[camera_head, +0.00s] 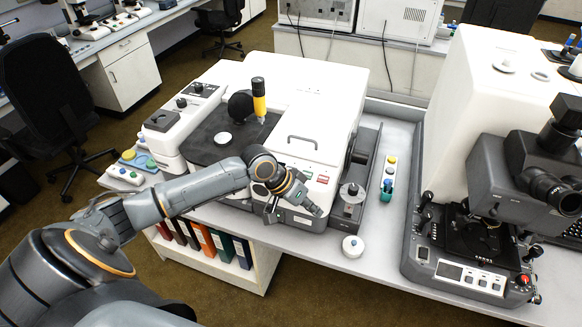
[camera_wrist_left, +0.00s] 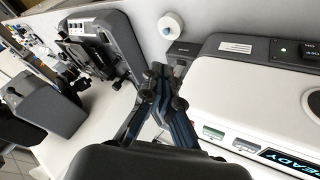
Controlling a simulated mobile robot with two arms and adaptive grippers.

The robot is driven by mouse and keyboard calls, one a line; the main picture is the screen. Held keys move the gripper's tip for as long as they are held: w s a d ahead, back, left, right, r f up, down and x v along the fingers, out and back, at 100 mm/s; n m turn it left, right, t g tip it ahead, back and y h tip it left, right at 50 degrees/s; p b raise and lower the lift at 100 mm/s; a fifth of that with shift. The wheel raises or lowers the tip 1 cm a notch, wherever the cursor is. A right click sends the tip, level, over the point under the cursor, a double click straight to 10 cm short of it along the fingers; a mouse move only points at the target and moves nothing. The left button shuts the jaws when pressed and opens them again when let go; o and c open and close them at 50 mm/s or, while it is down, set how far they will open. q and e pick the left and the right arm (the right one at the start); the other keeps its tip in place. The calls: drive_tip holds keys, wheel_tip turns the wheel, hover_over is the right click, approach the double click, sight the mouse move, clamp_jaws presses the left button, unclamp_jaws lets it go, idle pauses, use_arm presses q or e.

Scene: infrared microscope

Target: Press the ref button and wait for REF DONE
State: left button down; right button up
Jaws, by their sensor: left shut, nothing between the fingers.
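The white bench instrument (camera_head: 330,85) stands in the middle of the head view. I cannot read which is ref. Beside them a display (camera_wrist_left: 285,160) shows READY in blue, partly cut off. My left gripper (camera_head: 312,208) is shut and empty, over the instrument's front edge. In the left wrist view its fingertips (camera_wrist_left: 166,80) lie beside the instrument, apart from both buttons. My right gripper is not in view.
A dark binocular microscope (camera_head: 480,225) stands at the right. A small white round container (camera_head: 353,246) sits at the bench's front edge. Small coloured bottles (camera_head: 388,178) stand between the instruments. Binders (camera_head: 222,247) fill the shelf below.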

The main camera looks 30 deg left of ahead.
use_arm(q)
drive_tip(key=w+a+r+n+t, duration=0.1)
drive_tip(key=w+a+r+n, duration=0.1)
drive_tip(key=w+a+r, duration=0.2)
drive_tip(key=w+a+r+n+t, duration=0.2)
drive_tip(key=w+a+r, duration=0.3)
drive_tip(key=a, duration=0.5)
wheel_tip(320, 180, up, 3)
drive_tip(key=shift+f+n, duration=0.2)
drive_tip(key=shift+n, duration=0.1)
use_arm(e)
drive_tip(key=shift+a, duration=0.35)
use_arm(q)
drive_tip(key=shift+f, duration=0.1)
wheel_tip(320, 180, down, 8)
drive_tip(key=b, duration=0.7)
drive_tip(key=shift+f, duration=0.35)
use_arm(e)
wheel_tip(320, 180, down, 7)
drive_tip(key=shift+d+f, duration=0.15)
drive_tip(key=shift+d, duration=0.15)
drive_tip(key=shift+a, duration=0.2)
use_arm(q)
drive_tip(key=shift+f, duration=0.1)
drive_tip(key=shift+f, duration=0.35)
